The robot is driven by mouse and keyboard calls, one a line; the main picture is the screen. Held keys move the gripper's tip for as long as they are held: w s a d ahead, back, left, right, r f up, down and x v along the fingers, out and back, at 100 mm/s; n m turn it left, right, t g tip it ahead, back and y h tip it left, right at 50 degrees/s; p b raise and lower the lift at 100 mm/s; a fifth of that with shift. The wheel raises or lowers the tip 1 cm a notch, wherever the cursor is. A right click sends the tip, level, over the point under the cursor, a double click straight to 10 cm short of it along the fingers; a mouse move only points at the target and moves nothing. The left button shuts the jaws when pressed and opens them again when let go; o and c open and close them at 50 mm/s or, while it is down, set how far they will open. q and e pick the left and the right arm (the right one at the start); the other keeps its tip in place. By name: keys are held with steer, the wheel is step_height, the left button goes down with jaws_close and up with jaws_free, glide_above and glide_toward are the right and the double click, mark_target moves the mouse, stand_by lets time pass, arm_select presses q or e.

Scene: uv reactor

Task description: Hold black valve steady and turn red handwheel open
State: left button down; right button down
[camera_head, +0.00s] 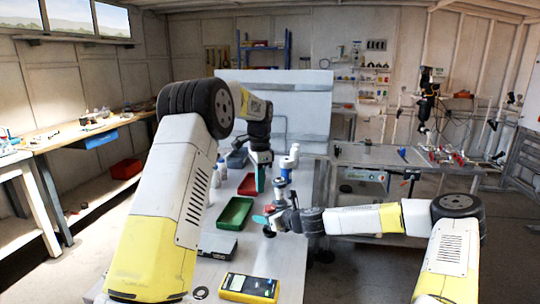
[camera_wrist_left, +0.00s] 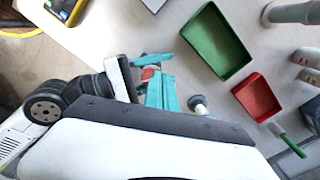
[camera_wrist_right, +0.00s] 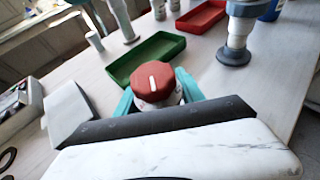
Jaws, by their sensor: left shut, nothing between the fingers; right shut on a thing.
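The red handwheel (camera_wrist_right: 152,82) is a faceted red cap with a white stripe, on a pale body. My right gripper (camera_wrist_right: 158,95) has its teal fingers on both sides of it and is shut on it. In the head view my right gripper (camera_head: 264,218) is low over the table. In the left wrist view a little red of the handwheel (camera_wrist_left: 150,73) shows between its fingers. My left gripper (camera_wrist_left: 162,93) is shut and empty, close beside it. The head view shows my left gripper (camera_head: 261,180) higher up. I cannot make out a black valve clearly.
A green tray (camera_wrist_right: 112,66) and a red tray (camera_wrist_left: 242,91) lie on the table, with a grey upright pipe fitting (camera_wrist_right: 236,45) nearby. A yellow meter (camera_head: 249,288) and a flat grey case (camera_head: 217,245) are at the front.

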arm_select(q)
step_height(320, 180, down, 7)
stand_by(0.6)
steer(key=shift+w+d+r, duration=0.1)
steer(key=shift+d, duration=0.15)
stand_by(0.5)
steer(key=shift+s, duration=0.2)
steer(key=shift+s+d, duration=0.25)
steer(key=shift+s, duration=0.25)
steer(key=shift+s+d, duration=0.2)
steer(key=shift+s, duration=0.3)
steer(key=shift+s+d, duration=0.1)
steer(key=shift+d, duration=0.1)
steer(key=shift+s+a, duration=0.1)
steer(key=shift+a, duration=0.05)
steer(key=shift+s+a+r, duration=0.1)
steer(key=shift+s+a, duration=0.05)
steer(key=shift+a+r, duration=0.15)
steer(key=shift+r, duration=1.3)
steer(key=shift+a+r, duration=0.1)
steer(key=shift+r, duration=1.35)
